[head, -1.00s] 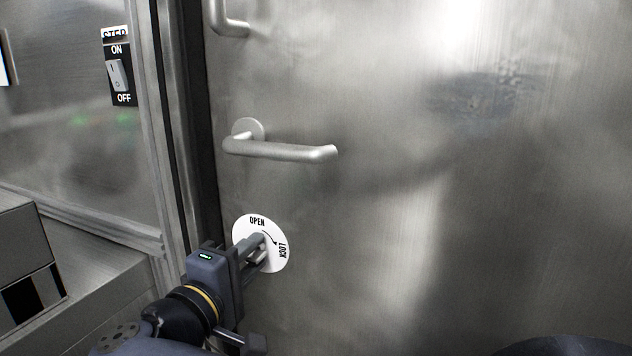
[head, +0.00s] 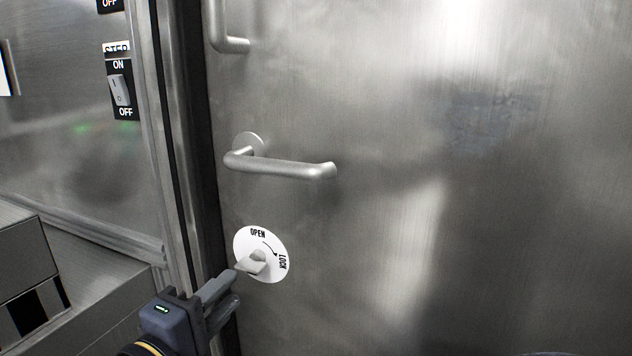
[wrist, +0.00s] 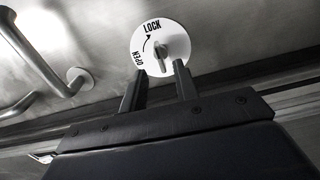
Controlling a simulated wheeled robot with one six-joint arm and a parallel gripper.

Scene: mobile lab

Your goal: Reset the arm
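My gripper (head: 222,297) is at the lower left of the head view, below and left of the round white lock dial (head: 277,247) on the metal door. Its fingers are apart with nothing between them, and it stands clear of the dial. The dial is marked OPEN and LOCK with a curved arrow, and its knob (head: 256,261) sticks out from the middle. In the wrist view the gripper fingers (wrist: 158,82) are spread below the dial (wrist: 143,38), with the knob (wrist: 161,50) visible beyond the gap. The rest of my arm is mostly out of the head view.
A lever handle (head: 285,168) sticks out from the door (head: 480,200) above the dial, with another handle (head: 232,44) higher up. An ON/OFF switch (head: 120,90) is on the panel at left. A grey box (head: 22,260) stands at lower left. The door's right side is clear.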

